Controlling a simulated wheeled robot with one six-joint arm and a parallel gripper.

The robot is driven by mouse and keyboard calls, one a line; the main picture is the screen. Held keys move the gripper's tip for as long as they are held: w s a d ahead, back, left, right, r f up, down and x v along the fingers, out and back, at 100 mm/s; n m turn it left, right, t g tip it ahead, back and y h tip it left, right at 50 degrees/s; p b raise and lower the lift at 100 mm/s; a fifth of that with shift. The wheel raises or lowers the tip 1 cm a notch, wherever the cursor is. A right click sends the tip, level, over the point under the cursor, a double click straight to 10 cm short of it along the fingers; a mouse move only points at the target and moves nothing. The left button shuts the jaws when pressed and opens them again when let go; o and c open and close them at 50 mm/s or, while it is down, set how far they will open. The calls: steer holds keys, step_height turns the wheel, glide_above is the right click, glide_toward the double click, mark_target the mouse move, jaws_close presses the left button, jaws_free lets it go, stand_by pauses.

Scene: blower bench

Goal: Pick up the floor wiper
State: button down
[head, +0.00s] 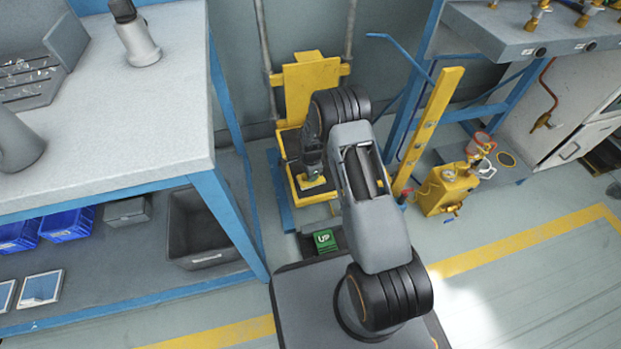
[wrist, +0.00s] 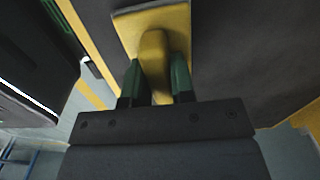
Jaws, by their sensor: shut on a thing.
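The floor wiper, as far as I can tell, is a yellow piece with a flat plate and a raised rounded grip (wrist: 153,48). In the wrist view the two dark green fingers of my gripper (wrist: 157,62) stand on either side of the grip and are shut on it. In the head view my gripper (head: 313,172) points down at the light yellow piece (head: 313,184), in front of the yellow stand. My arm and gripper hide part of it. I cannot tell whether its underside touches anything.
A yellow stand (head: 303,80) is behind my gripper. A workbench (head: 110,130) with a blue frame is at left, with a grey bin (head: 197,225) below. A yellow pump-like unit (head: 447,190) and yellow post (head: 428,125) stand at right. Open floor (head: 530,290) lies at lower right.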

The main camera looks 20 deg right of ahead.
steer(key=shift+r, duration=0.1)
steer(key=shift+r+p, duration=0.5)
steer(key=shift+r, duration=0.1)
step_height(320, 180, up, 3)
steer(key=shift+f+p, duration=0.2)
steer(key=shift+p, duration=0.7)
steer(key=s+d+r+p, duration=0.5)
steer(key=s+d+r, duration=0.4)
steer(key=s, duration=0.1)
steer(key=shift+s+p, duration=0.3)
steer(key=shift+p, duration=0.05)
steer(key=shift+d, duration=0.1)
